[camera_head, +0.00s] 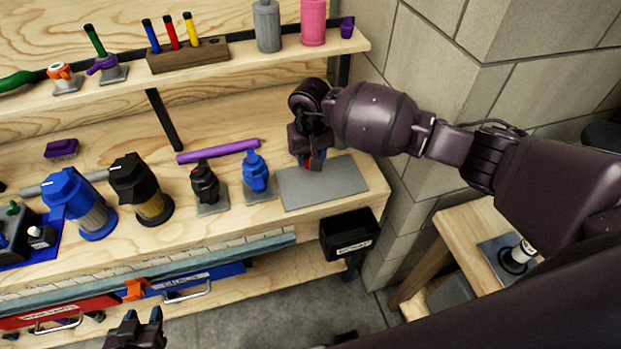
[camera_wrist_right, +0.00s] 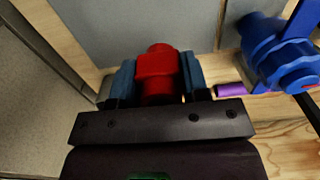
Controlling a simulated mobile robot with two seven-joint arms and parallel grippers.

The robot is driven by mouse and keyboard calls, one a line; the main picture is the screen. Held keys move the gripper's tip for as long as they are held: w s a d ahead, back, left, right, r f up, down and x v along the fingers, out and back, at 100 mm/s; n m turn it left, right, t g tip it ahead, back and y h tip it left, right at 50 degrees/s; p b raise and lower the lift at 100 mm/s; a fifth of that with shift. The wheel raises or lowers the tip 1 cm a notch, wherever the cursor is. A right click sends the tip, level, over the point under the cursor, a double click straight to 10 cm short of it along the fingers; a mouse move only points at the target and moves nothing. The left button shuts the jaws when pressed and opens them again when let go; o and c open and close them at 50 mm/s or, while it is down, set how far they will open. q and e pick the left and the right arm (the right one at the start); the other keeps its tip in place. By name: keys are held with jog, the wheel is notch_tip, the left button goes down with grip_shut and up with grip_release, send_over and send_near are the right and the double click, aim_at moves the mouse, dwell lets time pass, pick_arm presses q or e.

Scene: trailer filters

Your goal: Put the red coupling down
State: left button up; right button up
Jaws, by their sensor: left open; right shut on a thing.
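My right gripper (camera_head: 313,163) is shut on the red coupling and points down at the back left part of a flat grey plate (camera_head: 325,185) on the bench. In the right wrist view the red coupling (camera_wrist_right: 158,75) sits between the two blue-grey fingers, with the grey plate (camera_wrist_right: 135,22) beyond it. In the head view the gripper hides most of the coupling. I cannot tell whether the coupling touches the plate. My left gripper (camera_head: 143,318) is open and empty at the bottom left, low in front of the bench.
Left of the plate stand a blue coupling (camera_head: 256,173) and a black one (camera_head: 205,185) on small grey plates. A purple bar (camera_head: 218,151) lies behind them. A black bin (camera_head: 350,234) hangs at the bench front. The plate's right part is clear.

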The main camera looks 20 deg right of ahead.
notch_tip(320, 180, down, 7)
jog(key=b, duration=0.2)
jog(key=shift+r+b, duration=0.15)
jog(key=shift+b, duration=0.2)
jog(key=shift+f, duration=0.45)
pick_arm(q)
jog(key=f, duration=0.2)
jog(key=s+f, duration=0.1)
jog(key=f, duration=0.1)
jog(key=shift+s+a+f, duration=0.1)
jog(key=shift+s+f, duration=0.05)
jog(key=shift+f, duration=0.25)
pick_arm(e)
jog(key=shift+r, duration=0.15)
jog(key=o, duration=0.9)
pick_arm(q)
jog(key=shift+w, duration=0.25)
jog(key=shift+r, duration=0.1)
